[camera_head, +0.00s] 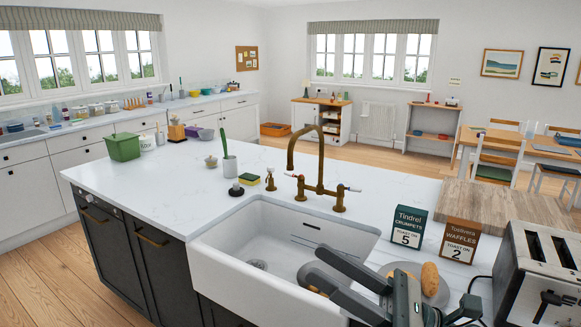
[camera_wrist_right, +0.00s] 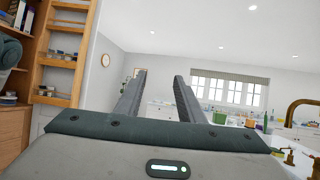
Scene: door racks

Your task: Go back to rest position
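My right gripper (camera_head: 314,264) reaches in from the bottom of the head view, over the right part of the white sink (camera_head: 225,258). Its two dark fingers stand apart with nothing between them. My left gripper does not show in either view.
A plate with bread (camera_head: 430,279) lies close beside my right gripper. A brass tap (camera_head: 318,188) rises behind the sink. The worktop's left part (camera_head: 150,185) is mostly clear.

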